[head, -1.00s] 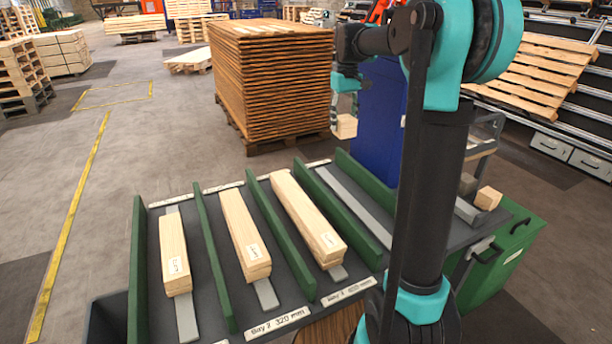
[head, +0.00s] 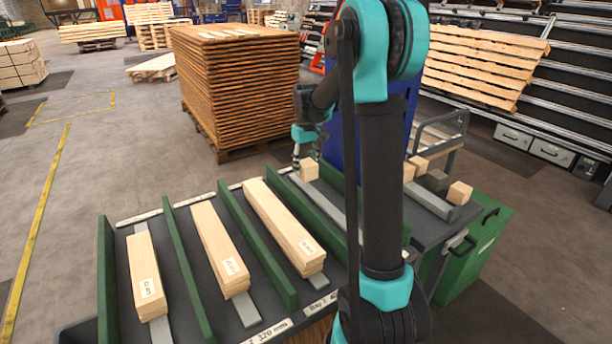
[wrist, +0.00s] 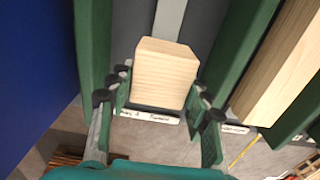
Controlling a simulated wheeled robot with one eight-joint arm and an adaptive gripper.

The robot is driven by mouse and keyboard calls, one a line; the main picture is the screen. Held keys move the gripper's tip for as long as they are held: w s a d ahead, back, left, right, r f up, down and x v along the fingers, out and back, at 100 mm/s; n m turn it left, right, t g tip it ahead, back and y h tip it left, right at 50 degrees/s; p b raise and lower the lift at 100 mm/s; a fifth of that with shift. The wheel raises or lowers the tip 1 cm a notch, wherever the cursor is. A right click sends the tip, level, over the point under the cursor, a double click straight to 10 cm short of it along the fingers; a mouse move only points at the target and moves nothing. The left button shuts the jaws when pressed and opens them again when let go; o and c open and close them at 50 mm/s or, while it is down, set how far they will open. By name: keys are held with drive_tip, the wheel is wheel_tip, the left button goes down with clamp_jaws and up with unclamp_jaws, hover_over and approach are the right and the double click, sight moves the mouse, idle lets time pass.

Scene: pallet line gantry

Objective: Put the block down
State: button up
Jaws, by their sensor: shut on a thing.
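A pale wooden block (wrist: 166,75) sits between the two fingers of my gripper (wrist: 160,92) in the wrist view, with the fingers shut on its sides. In the head view the block (head: 309,169) is at the far end of an empty bay with a grey strip (head: 327,194), between green dividers. My gripper (head: 300,158) is above and beside it there, partly hidden by its own links. Whether the block touches the bay floor is not clear.
Green dividers (head: 257,257) part the bays on the left, which hold stacked boards (head: 284,226). Several small blocks (head: 459,192) lie on the right of the table. A blue panel (wrist: 38,60) stands close beside the bay. A tall pallet stack (head: 240,85) is behind.

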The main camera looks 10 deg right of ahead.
sight(306, 162)
drive_tip(key=shift+f, duration=2.05)
drive_tip(key=shift+f, duration=0.15)
drive_tip(key=o, duration=1.2)
wheel_tip(306, 162, up, 12)
drive_tip(key=shift+r, duration=0.2)
